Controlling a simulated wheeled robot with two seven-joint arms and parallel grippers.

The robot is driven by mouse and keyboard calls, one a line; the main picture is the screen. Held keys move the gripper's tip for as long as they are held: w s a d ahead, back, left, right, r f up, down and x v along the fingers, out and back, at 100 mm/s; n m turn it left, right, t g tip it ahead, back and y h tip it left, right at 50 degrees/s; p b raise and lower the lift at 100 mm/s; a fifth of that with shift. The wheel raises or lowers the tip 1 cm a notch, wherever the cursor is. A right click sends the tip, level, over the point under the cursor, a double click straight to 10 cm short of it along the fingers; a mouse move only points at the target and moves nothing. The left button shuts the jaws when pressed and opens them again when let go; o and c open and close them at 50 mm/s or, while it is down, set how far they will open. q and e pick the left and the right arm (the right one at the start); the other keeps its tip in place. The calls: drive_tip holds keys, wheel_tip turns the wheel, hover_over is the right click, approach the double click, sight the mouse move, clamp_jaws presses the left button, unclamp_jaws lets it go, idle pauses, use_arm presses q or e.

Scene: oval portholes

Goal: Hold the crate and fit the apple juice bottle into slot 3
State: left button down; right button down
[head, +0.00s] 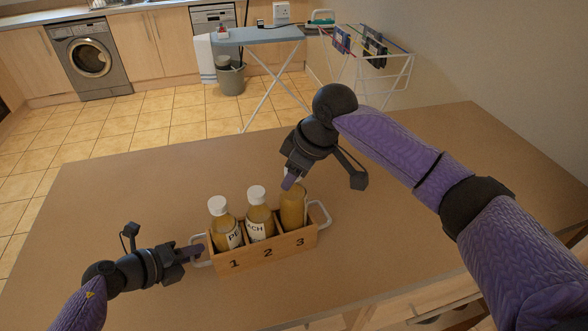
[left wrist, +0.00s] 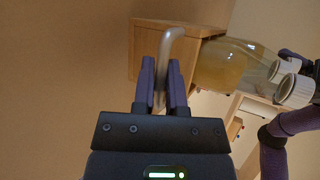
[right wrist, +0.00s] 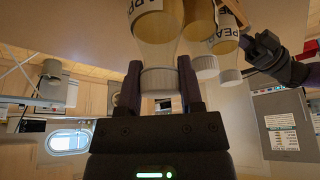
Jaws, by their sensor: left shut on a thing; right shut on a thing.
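The wooden crate (head: 262,254) stands on the table, with slots marked 1, 2 and 3 on its front. My left gripper (head: 198,250) is shut on the crate's left handle, which shows between its fingers in the left wrist view (left wrist: 172,45). My right gripper (head: 290,181) is shut on the white cap (right wrist: 158,80) of the apple juice bottle (head: 293,208). That bottle is roughly upright at slot 3, its shoulder higher than those of the other bottles. Its lower end is hidden behind the crate's front wall, so its depth is unclear.
A pear bottle (head: 224,226) stands in slot 1 and a peach bottle (head: 259,217) in slot 2, close beside the held bottle. The crate's right handle (head: 320,213) is free. The table (head: 120,205) is otherwise clear around the crate.

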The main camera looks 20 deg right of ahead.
drive_tip(key=shift+f, duration=1.1)
idle(0.3)
drive_tip(key=shift+f, duration=0.4)
drive_tip(key=shift+c, duration=0.8)
unclamp_jaws()
drive_tip(key=v, duration=1.2)
